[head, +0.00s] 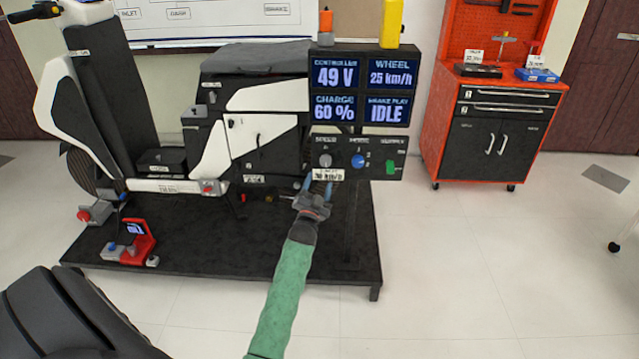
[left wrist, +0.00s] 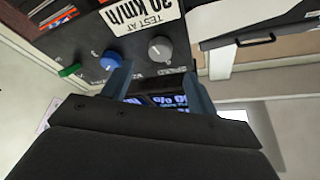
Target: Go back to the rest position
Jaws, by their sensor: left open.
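My left gripper (head: 317,187) is in front of the control panel (head: 378,148), just below its left part, at the end of my green-sleeved arm. Its two blue-grey fingers are apart with nothing seen between them. In the left wrist view the open fingers (left wrist: 158,90) point toward the panel, which appears upside down. The grey knob (left wrist: 160,49) and the blue knob (left wrist: 111,60) are beyond the fingertips; contact is not visible. My right gripper is not in view.
A white-and-black scooter (head: 262,128) stands on a dark platform (head: 200,275). Screens (head: 361,88) above the panel read 49 V, 25 km/h, 60 % and IDLE. A red device (head: 139,240) sits at the platform's left. An orange tool cabinet (head: 489,130) stands at the right. Floor is clear front right.

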